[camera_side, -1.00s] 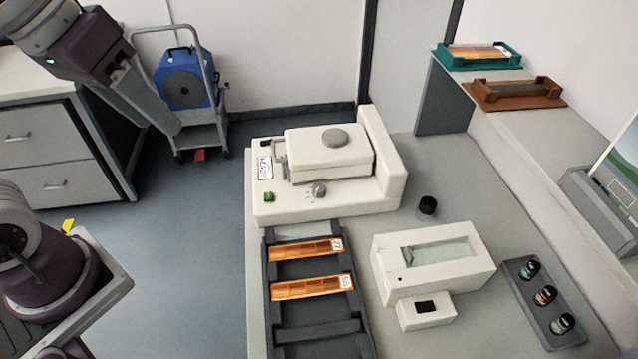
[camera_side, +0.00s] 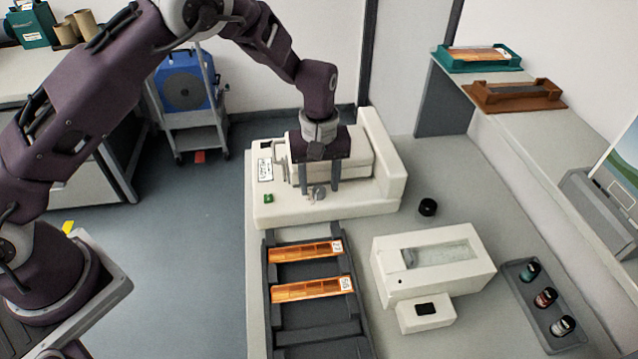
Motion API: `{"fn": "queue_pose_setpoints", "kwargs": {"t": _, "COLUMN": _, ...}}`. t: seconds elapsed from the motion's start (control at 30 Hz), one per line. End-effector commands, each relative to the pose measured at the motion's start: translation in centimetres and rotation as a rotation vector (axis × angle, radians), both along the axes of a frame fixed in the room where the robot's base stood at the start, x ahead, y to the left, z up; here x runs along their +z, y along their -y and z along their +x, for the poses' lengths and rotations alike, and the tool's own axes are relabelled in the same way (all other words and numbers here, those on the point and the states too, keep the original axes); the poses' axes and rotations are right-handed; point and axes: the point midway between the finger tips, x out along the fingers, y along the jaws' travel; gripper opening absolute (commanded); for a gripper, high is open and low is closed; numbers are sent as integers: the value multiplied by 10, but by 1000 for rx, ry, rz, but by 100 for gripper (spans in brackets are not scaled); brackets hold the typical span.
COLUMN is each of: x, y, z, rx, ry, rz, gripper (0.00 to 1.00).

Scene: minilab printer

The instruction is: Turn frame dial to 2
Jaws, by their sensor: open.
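The white printer (camera_side: 375,205) stands at the back of the grey bench. Its frame dial (camera_side: 318,193) is a small grey knob on the front part of the top, with tiny marks around it that are too small to read. My gripper (camera_side: 319,190) points down over the printer with its jaws open. One finger shows on each side of the dial. I cannot tell whether the fingers touch it. The gripper body hides part of the printer's raised block and its round top knob.
A green button (camera_side: 268,198) sits left of the dial. In front, a dark rack (camera_side: 316,330) holds two orange strips (camera_side: 305,251). A white box with a window (camera_side: 385,275), a black cap (camera_side: 427,207) and a bottle tray (camera_side: 515,275) stand to the right.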

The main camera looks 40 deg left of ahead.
Motion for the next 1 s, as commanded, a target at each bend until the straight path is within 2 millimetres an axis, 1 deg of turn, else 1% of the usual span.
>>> {"fn": "queue_pose_setpoints", "kwargs": {"t": 0.03, "x": -5, "y": 0, "z": -1, "rx": 0, "ry": -3, "rz": 0, "gripper": 49}}
{"fn": "queue_pose_setpoints", "kwargs": {"t": 0.1, "x": -8, "y": 0, "z": -1, "rx": 0, "ry": -1, "rz": 0, "gripper": 49}}
{"fn": "queue_pose_setpoints", "kwargs": {"t": 0.3, "x": -9, "y": 0, "z": 0, "rx": 0, "ry": -1, "rz": -1, "gripper": 49}}
{"fn": "queue_pose_setpoints", "kwargs": {"t": 0.33, "x": -9, "y": 0, "z": 0, "rx": 0, "ry": -1, "rz": -1, "gripper": 47}}
{"fn": "queue_pose_setpoints", "kwargs": {"t": 0.47, "x": -9, "y": 0, "z": 0, "rx": 0, "ry": -1, "rz": -1, "gripper": 21}}
{"fn": "queue_pose_setpoints", "kwargs": {"t": 0.5, "x": -9, "y": 0, "z": 0, "rx": 0, "ry": -1, "rz": -1, "gripper": 14}}
{"fn": "queue_pose_setpoints", "kwargs": {"t": 0.57, "x": -9, "y": 0, "z": 0, "rx": 0, "ry": -1, "rz": -1, "gripper": 2}}
{"fn": "queue_pose_setpoints", "kwargs": {"t": 0.6, "x": -9, "y": 0, "z": 0, "rx": 0, "ry": -1, "rz": -1, "gripper": 0}}
{"fn": "queue_pose_setpoints", "kwargs": {"t": 0.67, "x": -9, "y": 0, "z": 0, "rx": -1, "ry": -1, "rz": -1, "gripper": 0}}
{"fn": "queue_pose_setpoints", "kwargs": {"t": 0.73, "x": -8, "y": -1, "z": 0, "rx": -41, "ry": 0, "rz": -1, "gripper": 0}}
{"fn": "queue_pose_setpoints", "kwargs": {"t": 0.77, "x": -8, "y": -1, "z": 0, "rx": -86, "ry": -1, "rz": -2, "gripper": 0}}
{"fn": "queue_pose_setpoints", "kwargs": {"t": 0.9, "x": -8, "y": -1, "z": 0, "rx": -356, "ry": 0, "rz": -2, "gripper": 0}}
{"fn": "queue_pose_setpoints", "kwargs": {"t": 1.0, "x": -8, "y": 0, "z": 0, "rx": -469, "ry": -1, "rz": -2, "gripper": 0}}
